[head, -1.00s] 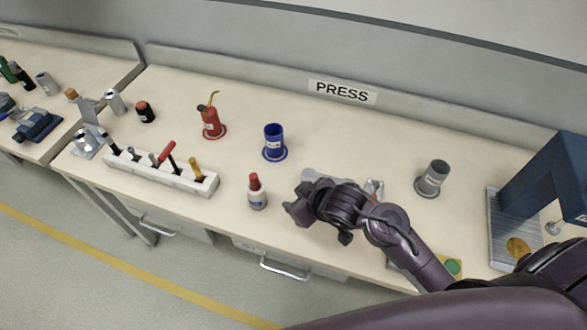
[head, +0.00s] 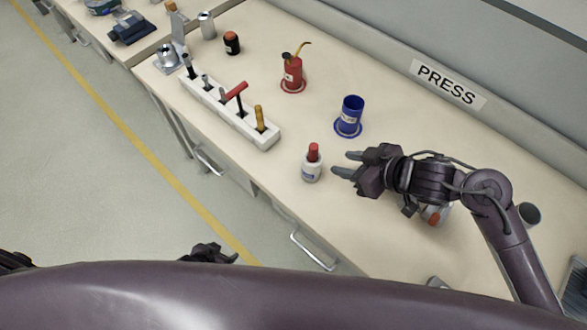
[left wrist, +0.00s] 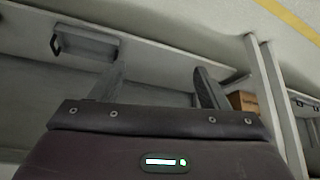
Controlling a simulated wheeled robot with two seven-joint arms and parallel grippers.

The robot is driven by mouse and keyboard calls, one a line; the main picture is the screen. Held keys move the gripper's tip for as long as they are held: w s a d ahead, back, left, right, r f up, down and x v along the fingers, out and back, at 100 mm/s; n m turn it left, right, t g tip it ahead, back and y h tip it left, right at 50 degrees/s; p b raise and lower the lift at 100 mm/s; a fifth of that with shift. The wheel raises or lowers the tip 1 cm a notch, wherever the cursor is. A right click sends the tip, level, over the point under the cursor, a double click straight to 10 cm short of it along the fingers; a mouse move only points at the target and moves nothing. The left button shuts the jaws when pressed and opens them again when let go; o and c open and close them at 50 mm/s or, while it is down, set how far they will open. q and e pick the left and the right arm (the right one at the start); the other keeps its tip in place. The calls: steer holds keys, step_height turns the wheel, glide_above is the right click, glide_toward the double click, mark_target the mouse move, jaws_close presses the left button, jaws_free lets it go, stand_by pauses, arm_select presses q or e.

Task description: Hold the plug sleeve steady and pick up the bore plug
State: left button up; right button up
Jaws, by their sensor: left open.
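A small white labelled cylinder with a red top (head: 311,165) stands upright on the bench. It may be the plug sleeve with the bore plug in it, but I cannot tell for sure. My right gripper (head: 346,165) is just to its right, with its fingers apart, empty and pointing at it without visible contact. My left gripper (head: 222,254) is low over the floor in front of the bench, partly hidden by my body. In the left wrist view its two fingers (left wrist: 158,88) are apart with nothing between them, facing the bench's underside.
A blue cup (head: 350,115) stands behind the white cylinder. A red oil can (head: 293,75) and a white tool rack (head: 228,115) are further left. A grey cup (head: 529,214) and a partly hidden red-tipped item (head: 433,216) are near my right arm. Drawer handles (head: 312,253) jut from the bench front.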

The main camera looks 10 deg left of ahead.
arm_select(q)
steer(key=w+d+r+m+t+h, duration=0.1)
steer(key=w+r+m+h, duration=0.1)
steer(key=w+r, duration=0.3)
steer(key=w+d+r+m+t+h, duration=0.1)
steer(key=w+r, duration=0.4)
steer(key=r, duration=0.7)
steer(key=w+d+r+m+t+h, duration=0.2)
steer(key=w+r, duration=0.3)
steer(key=r, duration=0.3)
steer(key=shift+w+d+r+m+h, duration=0.1)
steer(key=shift+w+r+m+h, duration=0.2)
steer(key=shift+w+r+h, duration=0.1)
steer(key=m+g+h, duration=0.2)
steer(key=h, duration=0.1)
glide_toward(303, 169)
steer(key=x, duration=0.6)
steer(key=shift+d, duration=0.1)
steer(key=shift+w+d, duration=0.1)
steer(key=shift+d, duration=0.25)
steer(key=x, duration=0.7)
steer(key=shift+w+d, duration=0.1)
arm_select(e)
steer(key=shift+s+a, duration=0.1)
arm_select(q)
steer(key=shift+c, duration=0.4)
steer(key=c, duration=1)
arm_select(e)
steer(key=shift+o, duration=0.4)
